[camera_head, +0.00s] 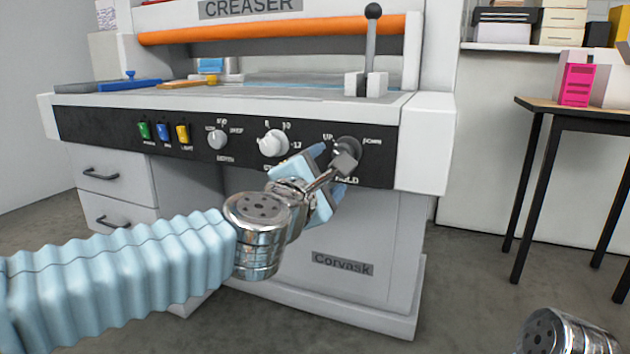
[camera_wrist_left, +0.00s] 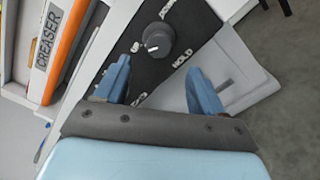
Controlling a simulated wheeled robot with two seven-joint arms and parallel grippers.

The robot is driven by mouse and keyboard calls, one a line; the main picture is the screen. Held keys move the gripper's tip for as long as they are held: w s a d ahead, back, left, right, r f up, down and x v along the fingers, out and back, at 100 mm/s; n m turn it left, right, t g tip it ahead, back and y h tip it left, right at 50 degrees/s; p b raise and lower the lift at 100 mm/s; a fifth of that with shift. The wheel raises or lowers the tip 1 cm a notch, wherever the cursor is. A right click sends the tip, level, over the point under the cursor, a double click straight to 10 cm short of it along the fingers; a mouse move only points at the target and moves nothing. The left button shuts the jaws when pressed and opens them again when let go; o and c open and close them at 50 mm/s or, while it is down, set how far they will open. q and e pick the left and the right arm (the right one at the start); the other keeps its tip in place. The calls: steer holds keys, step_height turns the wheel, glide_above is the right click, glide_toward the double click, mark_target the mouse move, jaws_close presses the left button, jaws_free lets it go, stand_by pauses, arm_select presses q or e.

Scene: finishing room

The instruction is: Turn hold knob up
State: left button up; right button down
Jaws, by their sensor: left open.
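The hold knob (camera_head: 347,146) is a dark grey round knob at the right end of the creaser's black panel. UP is printed to its upper left, DOWN to its right and HOLD below. In the left wrist view the knob (camera_wrist_left: 159,39) has a pale mark at its lower left, roughly on the side of the UP label. My left gripper (camera_head: 329,170) is open in front of it, partly covering the panel. In the wrist view the spread blue fingers of the gripper (camera_wrist_left: 160,65) stop short of the knob, with nothing between them. My right gripper is out of view.
A white knob (camera_head: 273,143) and a smaller depth knob (camera_head: 217,139) are to the left, then green, blue and yellow switches (camera_head: 164,132). A lever (camera_head: 372,50) stands above the panel. A wooden-topped table (camera_head: 560,110) is at right.

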arm_select(q)
steer(key=v, duration=0.4)
steer(key=shift+s+a, duration=0.1)
steer(key=shift+s, duration=0.2)
steer(key=w+a+f+m+g+y, duration=0.1)
steer(key=w+f+m+g, duration=0.25)
steer(key=f, duration=0.95)
steer(key=w+a+f+m+g+y, duration=0.1)
steer(key=w+f+m+g, duration=0.2)
steer(key=f, duration=1)
step_height(320, 180, down, 15)
steer(key=a+m+g, duration=0.2)
steer(key=a+m, duration=0.1)
steer(key=m, duration=0.1)
steer(key=s+a+f+m+g, duration=0.3)
steer(key=s+f+m+g, duration=0.5)
steer(key=s+f, duration=1.6)
step_height(320, 180, up, 13)
steer(key=p, duration=1.4)
steer(key=shift+d+h+p, duration=0.25)
steer(key=shift+h+p, duration=0.05)
steer(key=shift+p, duration=0.1)
